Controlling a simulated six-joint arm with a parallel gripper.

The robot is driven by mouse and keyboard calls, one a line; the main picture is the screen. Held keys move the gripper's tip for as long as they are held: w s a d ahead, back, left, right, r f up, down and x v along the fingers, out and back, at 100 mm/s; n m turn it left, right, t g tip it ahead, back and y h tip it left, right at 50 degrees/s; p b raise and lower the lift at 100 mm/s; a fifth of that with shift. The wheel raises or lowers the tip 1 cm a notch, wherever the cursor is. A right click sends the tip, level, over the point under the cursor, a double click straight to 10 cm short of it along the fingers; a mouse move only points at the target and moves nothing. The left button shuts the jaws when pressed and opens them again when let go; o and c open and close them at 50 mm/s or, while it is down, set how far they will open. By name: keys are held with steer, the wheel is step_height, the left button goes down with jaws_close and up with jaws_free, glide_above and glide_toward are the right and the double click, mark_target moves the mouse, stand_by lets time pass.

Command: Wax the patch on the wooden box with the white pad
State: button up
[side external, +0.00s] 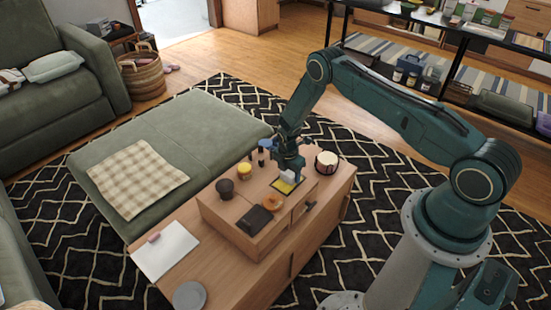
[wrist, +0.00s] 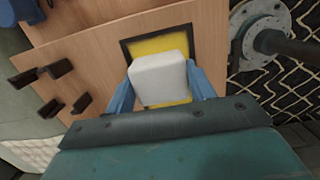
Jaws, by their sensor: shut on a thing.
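The wooden box (side external: 226,229) stands on a wooden table, and its top also fills much of the wrist view (wrist: 98,62). The patch (side external: 279,186) is a yellow rectangle with a dark border on the box top. In the wrist view the patch (wrist: 165,44) is partly hidden by the white pad (wrist: 160,80). My gripper (side external: 290,168) is above the patch, pointing down. Its blue fingers (wrist: 160,92) are shut on the pad from both sides. The pad (side external: 289,176) is over the patch; I cannot tell whether it touches.
A round white-and-dark container (side external: 326,163) stands beyond. White paper (side external: 165,255) and a grey plate (side external: 189,296) lie on the table (side external: 235,292).

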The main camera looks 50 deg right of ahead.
mark_target(279, 189)
steer(key=shift+d, duration=2.05)
steer(key=shift+a, duration=5.35)
step_height(279, 189, up, 8)
